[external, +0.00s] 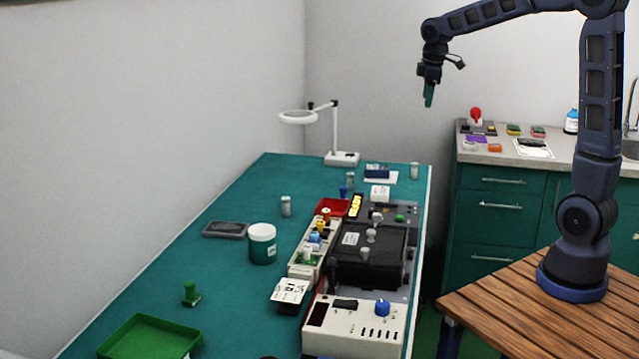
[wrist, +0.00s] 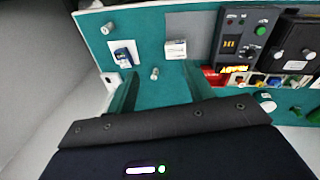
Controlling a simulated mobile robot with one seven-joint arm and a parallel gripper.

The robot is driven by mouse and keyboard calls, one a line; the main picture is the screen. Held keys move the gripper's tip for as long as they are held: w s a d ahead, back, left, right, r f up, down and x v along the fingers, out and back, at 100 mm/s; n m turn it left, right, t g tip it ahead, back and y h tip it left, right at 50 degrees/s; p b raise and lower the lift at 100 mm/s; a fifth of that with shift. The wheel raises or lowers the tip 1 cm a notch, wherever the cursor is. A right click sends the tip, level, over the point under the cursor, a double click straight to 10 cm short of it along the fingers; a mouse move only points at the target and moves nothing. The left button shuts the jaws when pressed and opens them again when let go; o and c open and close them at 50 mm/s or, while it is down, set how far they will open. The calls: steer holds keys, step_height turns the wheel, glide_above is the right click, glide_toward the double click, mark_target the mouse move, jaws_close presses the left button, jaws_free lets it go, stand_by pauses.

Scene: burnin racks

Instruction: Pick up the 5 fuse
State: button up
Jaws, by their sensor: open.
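Several small grey cylinders that look like fuses stand on the green bench mat. One fuse-like cylinder (external: 286,205) is at the left, beside the white jar. Another (external: 351,180) is near the red tray, and a third (external: 414,170) is at the far right corner. In the wrist view one cylinder (wrist: 155,73) lies between my finger tips in the picture, well below them; another (wrist: 107,28) is near the mat's edge. I cannot read a 5 on any. My gripper (external: 428,98) is open and empty, high above the bench; its green fingers show in the wrist view (wrist: 159,71).
A magnifier lamp (external: 341,158) stands at the back. A white box (external: 380,192), red tray (external: 333,207), component rack (external: 306,262) and black test unit (external: 368,258) crowd the right side. A white-green jar (external: 262,244) and green tray (external: 150,338) are left.

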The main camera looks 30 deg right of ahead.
steer(key=w+a+f+n, duration=0.45)
steer(key=w+f, duration=0.35)
steer(key=w, duration=0.6)
steer(key=n+g, duration=0.2)
steer(key=n, duration=0.3)
glide_above(350, 174)
steer(key=shift+h, duration=0.4)
steer(key=f, duration=1.4)
steer(key=shift+a+f, duration=0.25)
steer(key=shift+f, duration=0.1)
steer(key=shift+w+a+f, duration=0.15)
steer(key=shift+f, duration=0.35)
steer(key=f, duration=0.7)
steer(key=d+f, duration=0.1)
steer(key=f, duration=0.2)
steer(key=shift+d+f, duration=0.1)
steer(key=shift+f, duration=0.15)
steer(key=shift+c, duration=0.4)
steer(key=c, duration=1)
